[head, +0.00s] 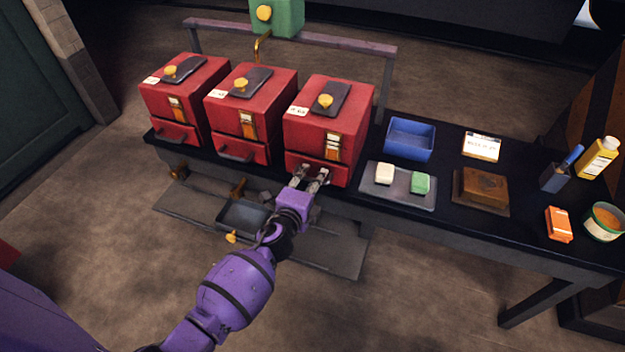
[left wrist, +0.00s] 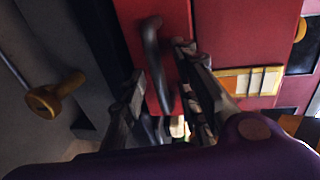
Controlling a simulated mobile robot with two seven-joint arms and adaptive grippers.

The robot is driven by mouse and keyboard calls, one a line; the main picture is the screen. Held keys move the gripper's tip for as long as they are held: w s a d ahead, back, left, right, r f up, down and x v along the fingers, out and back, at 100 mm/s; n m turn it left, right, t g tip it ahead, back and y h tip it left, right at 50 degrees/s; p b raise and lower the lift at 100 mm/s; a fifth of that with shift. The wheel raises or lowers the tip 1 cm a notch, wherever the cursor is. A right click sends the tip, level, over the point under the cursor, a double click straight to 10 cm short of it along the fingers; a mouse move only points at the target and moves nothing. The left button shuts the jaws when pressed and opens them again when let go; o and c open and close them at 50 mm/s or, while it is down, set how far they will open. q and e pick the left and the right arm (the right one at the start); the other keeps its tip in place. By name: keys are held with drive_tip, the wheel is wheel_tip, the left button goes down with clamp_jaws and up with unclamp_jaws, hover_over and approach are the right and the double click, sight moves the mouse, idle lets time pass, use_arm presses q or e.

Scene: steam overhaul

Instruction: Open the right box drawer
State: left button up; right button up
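The right red box (head: 322,125) stands at the right end of a row of three on the dark bench. Its low red drawer front (head: 338,174) looks shut and is partly hidden by my left gripper (head: 312,175). In the left wrist view the drawer's dark curved handle (left wrist: 153,55) stands out from the red front (left wrist: 175,20). My left gripper (left wrist: 162,65) is open there, one finger on each side of the handle. Contact between fingers and handle cannot be told. My right gripper is not in view.
Two similar red boxes, middle (head: 245,115) and left (head: 185,95), stand alongside. Right of the boxes are a blue bin (head: 410,138), a grey tray (head: 400,200) with two blocks and a brown block (head: 481,190). Brass knobs, one (left wrist: 55,97) near the gripper, stick out below the bench.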

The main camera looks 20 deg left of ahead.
use_arm(q)
drive_tip(key=shift+w, duration=0.2)
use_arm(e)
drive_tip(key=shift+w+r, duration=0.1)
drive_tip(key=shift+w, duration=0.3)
use_arm(q)
drive_tip(key=shift+c, duration=0.4)
